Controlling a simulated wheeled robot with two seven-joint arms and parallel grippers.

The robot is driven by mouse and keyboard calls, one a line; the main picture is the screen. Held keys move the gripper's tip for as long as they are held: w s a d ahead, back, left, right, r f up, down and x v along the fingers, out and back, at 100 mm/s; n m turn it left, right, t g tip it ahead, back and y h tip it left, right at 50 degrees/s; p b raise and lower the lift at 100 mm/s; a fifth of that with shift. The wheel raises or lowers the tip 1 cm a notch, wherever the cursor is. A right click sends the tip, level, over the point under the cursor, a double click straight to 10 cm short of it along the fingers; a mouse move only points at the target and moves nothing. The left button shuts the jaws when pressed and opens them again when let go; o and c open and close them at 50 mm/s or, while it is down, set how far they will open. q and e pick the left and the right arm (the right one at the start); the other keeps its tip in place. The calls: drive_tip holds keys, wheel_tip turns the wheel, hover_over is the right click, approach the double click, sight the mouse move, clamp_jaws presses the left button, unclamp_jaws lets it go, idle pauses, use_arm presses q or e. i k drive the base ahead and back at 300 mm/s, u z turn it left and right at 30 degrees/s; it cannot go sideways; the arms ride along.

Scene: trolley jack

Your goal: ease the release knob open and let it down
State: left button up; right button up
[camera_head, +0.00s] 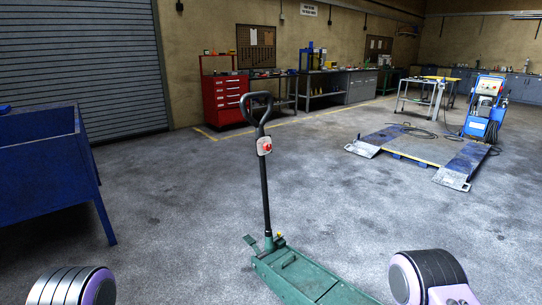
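A green trolley jack (312,280) stands on the floor at the bottom centre, its near end cut off by the picture edge. Its black handle (264,190) stands nearly upright, with a loop grip (257,106) at the top. A pale plate with a red part (265,146) sits on the handle below the loop. A small yellow part (280,234) shows at the handle's foot; I cannot tell which of these is the release knob. Only rounded links of my arms show at the bottom left and right. Neither gripper is in view, and nothing of mine touches the jack.
A blue bin or bench (45,160) stands at the left. A low lift platform (415,148) and a blue machine (485,108) are at the right. A red tool cabinet (224,98) and benches line the back wall. The floor around the jack is clear.

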sight(266, 147)
drive_tip(key=z, duration=0.65)
drive_tip(key=i, duration=1.1)
drive_tip(key=u, duration=0.45)
